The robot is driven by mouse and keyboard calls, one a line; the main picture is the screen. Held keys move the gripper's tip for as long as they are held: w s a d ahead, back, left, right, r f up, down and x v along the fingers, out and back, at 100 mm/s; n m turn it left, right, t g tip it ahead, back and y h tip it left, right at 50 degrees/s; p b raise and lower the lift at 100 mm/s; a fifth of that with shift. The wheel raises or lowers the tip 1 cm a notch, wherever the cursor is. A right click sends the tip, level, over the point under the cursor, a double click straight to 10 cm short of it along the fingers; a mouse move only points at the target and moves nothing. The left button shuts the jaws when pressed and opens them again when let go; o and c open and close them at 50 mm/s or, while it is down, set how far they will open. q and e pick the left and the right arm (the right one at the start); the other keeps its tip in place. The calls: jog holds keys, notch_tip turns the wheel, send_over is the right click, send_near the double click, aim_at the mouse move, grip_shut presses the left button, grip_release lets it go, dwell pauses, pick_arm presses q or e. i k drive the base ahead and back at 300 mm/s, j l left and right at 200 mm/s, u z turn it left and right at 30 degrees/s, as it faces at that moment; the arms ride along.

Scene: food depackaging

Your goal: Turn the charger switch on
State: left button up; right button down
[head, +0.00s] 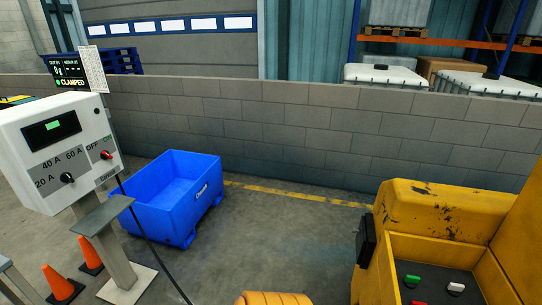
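The charger (90,110) is a white box on a post at the left of the head view. Its front has a dark display (50,130) with a small lit green patch. The red charger switch (106,155) sits at the front's lower right, below the labels OFF and ON. I cannot tell which label it points to. A black current knob (67,178) sits to its left, among the marks 20 A, 40 A and 60 A. Neither of my grippers shows in this view.
A blue bin (150,205), orange cones (60,284) and a yellow machine (440,215) with an open compartment stand around. A block wall (300,135) closes the back. Floor between bin and machine is clear.

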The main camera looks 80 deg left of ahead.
aim_at(104, 155)
jog(key=u, duration=4.25)
